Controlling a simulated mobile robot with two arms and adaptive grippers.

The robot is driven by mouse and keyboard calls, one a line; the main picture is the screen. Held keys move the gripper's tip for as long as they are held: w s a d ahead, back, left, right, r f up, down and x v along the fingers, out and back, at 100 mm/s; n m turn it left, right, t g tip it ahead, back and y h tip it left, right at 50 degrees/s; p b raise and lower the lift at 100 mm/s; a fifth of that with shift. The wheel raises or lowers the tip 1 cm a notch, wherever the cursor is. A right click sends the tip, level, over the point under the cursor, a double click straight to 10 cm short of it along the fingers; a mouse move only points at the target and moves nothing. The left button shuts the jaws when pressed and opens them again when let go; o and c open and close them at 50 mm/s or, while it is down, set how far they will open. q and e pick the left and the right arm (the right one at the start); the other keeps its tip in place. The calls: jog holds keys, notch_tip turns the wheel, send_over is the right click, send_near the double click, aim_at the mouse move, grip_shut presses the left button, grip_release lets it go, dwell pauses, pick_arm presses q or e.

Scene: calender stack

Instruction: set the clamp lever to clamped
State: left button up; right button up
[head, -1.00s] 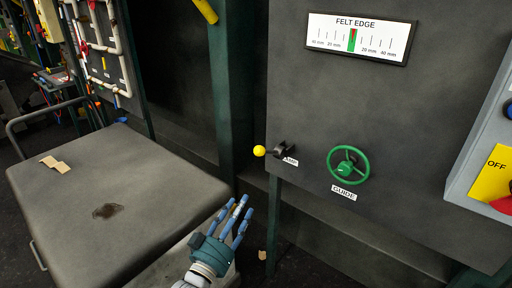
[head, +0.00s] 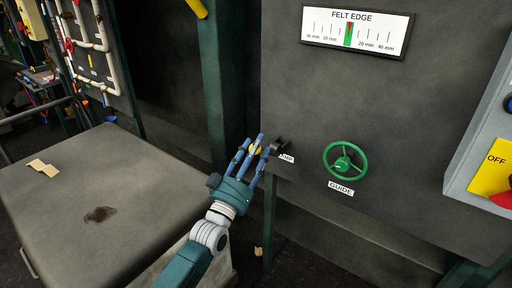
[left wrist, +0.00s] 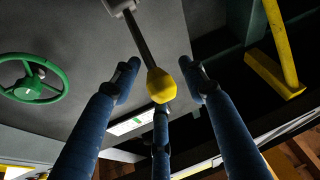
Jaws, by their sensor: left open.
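The clamp lever (head: 278,147) is a dark arm with a yellow knob on the grey panel, above a partly hidden label. Its yellow knob (left wrist: 161,86) shows in the left wrist view, between the spread fingers, with the dark rod running up to its mount. My left gripper (head: 254,148) is open, its blue fingers around the knob in the head view and partly hiding it. I cannot tell whether any finger touches the knob. My right gripper is not in view.
A green GUIDE handwheel (head: 345,161) sits right of the lever. A FELT EDGE gauge (head: 357,32) is above. A grey control box with a yellow OFF plate (head: 492,168) is at the right. A grey cart (head: 150,185) stands at the left.

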pick_arm(q)
jog(key=shift+w, duration=0.1)
jog(key=c, duration=1.1)
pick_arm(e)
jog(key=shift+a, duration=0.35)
